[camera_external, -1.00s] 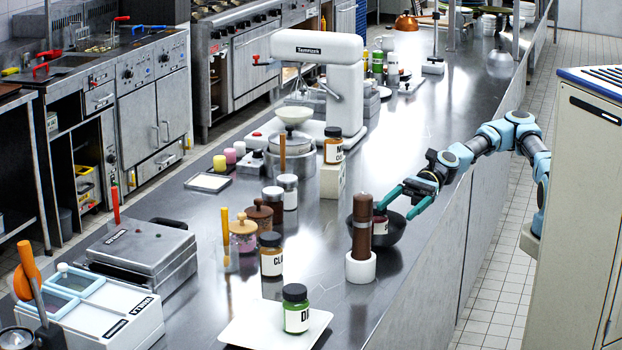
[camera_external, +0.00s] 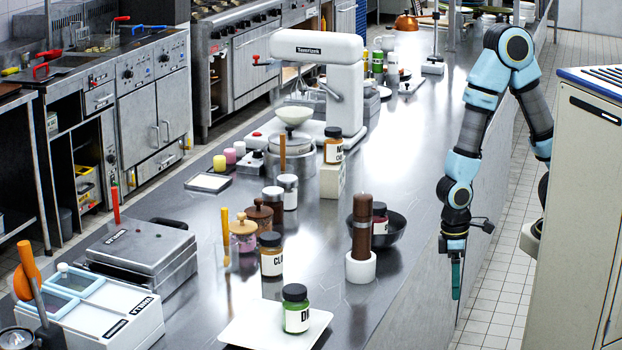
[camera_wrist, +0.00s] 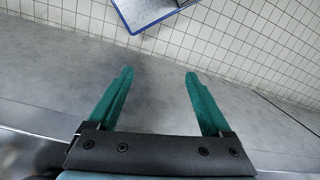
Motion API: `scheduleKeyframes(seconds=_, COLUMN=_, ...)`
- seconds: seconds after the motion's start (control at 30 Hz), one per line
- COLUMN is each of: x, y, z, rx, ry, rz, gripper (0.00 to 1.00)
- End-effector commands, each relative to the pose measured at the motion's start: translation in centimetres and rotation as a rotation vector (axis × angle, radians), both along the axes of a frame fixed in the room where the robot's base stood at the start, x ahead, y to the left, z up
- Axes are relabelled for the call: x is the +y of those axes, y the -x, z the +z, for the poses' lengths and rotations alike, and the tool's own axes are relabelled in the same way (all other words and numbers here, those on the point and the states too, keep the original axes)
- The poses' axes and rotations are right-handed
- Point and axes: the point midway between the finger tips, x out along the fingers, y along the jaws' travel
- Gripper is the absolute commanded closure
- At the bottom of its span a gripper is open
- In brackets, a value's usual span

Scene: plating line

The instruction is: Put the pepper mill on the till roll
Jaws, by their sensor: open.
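The pepper mill (camera_external: 362,226) is a tall dark brown cylinder. It stands upright on the white till roll (camera_external: 360,267) near the right edge of the counter. My gripper (camera_external: 456,284) hangs pointing down, to the right of the mill and apart from it, by the counter's right side. In the wrist view my gripper (camera_wrist: 158,76) shows two green fingers spread apart with nothing between them. Neither the mill nor the roll shows in the wrist view.
A dark bowl (camera_external: 396,236) stands just behind the mill, with a dark-lidded jar (camera_external: 380,226) beside it. A white tray (camera_external: 258,330) with a green jar (camera_external: 296,312) lies in front. Several jars stand to the left. A beige cabinet (camera_external: 575,220) stands at right.

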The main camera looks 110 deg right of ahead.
Motion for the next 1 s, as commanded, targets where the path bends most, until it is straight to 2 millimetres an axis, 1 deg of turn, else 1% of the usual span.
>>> scheduleKeyframes(seconds=0.03, x=0.1, y=-0.5, z=1.5, rx=-0.037, ry=0.038, rz=0.080, gripper=0.17)
scheduleKeyframes(seconds=0.2, x=0.5, y=-1.5, z=5.8, rx=-0.138, ry=0.109, rz=0.301, gripper=0.17)
scheduleKeyframes(seconds=0.3, x=0.9, y=-1.8, z=7.4, rx=-0.180, ry=0.125, rz=0.385, gripper=0.17)
scheduleKeyframes(seconds=0.37, x=1.1, y=-1.8, z=8.0, rx=-0.195, ry=0.129, rz=0.417, gripper=0.17)
scheduleKeyframes(seconds=0.5, x=1.2, y=-1.9, z=8.6, rx=-0.211, ry=0.134, rz=0.449, gripper=0.17)
scheduleKeyframes(seconds=1.0, x=1.2, y=-1.9, z=8.6, rx=-0.210, ry=0.133, rz=0.448, gripper=0.17)
